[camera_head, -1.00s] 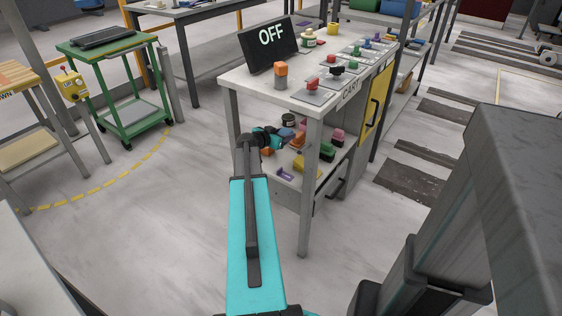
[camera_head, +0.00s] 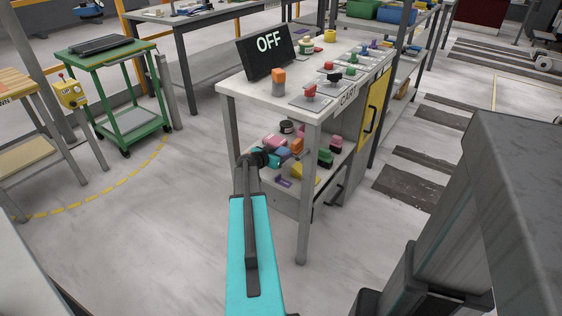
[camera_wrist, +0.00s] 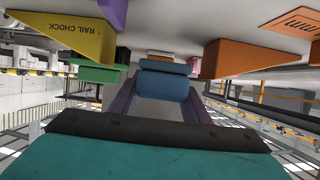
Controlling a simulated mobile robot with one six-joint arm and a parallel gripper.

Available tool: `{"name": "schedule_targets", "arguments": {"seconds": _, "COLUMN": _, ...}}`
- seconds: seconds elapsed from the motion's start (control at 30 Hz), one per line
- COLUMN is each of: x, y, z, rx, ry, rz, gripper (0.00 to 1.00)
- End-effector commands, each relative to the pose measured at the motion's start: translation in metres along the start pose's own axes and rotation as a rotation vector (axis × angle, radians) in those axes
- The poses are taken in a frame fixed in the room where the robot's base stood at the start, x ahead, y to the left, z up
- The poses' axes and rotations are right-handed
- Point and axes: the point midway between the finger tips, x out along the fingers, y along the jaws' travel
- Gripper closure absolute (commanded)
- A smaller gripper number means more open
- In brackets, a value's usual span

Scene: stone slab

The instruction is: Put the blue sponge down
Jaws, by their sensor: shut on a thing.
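The blue sponge (camera_wrist: 166,83) sits between the purple-grey fingers of my gripper (camera_wrist: 163,100) in the wrist view, and the gripper is shut on it. In the head view my gripper (camera_head: 272,158) reaches into the space over the lower shelf of the cart (camera_head: 229,92), among several coloured blocks. The sponge is small and partly hidden there. I cannot tell whether it touches the shelf.
A yellow rail chock (camera_wrist: 65,38), a green block (camera_wrist: 95,73) and an orange block (camera_wrist: 238,57) stand near the sponge in the wrist view. The cart's front leg (camera_head: 308,190) stands right of my arm. An OFF sign (camera_head: 266,52) is on the cart top.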

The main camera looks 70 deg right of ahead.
Motion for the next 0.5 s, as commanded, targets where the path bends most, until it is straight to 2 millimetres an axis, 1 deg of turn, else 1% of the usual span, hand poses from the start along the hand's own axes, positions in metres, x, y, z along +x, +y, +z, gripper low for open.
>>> {"name": "schedule_targets", "arguments": {"seconds": 0.13, "x": 0.004, "y": -0.001, "z": 0.01, "rx": -0.002, "ry": -0.001, "rz": -0.001, "gripper": 0.79}}
{"name": "schedule_targets", "arguments": {"seconds": 0.3, "x": 0.012, "y": -0.001, "z": 0.028, "rx": -0.002, "ry": -0.001, "rz": -0.001, "gripper": 0.79}}
{"name": "schedule_targets", "arguments": {"seconds": 0.4, "x": 0.013, "y": -0.001, "z": 0.034, "rx": 0.0, "ry": -0.001, "rz": -0.001, "gripper": 0.79}}
{"name": "schedule_targets", "arguments": {"seconds": 0.5, "x": 0.014, "y": -0.001, "z": 0.035, "rx": -0.001, "ry": 0.0, "rz": -0.001, "gripper": 0.79}}
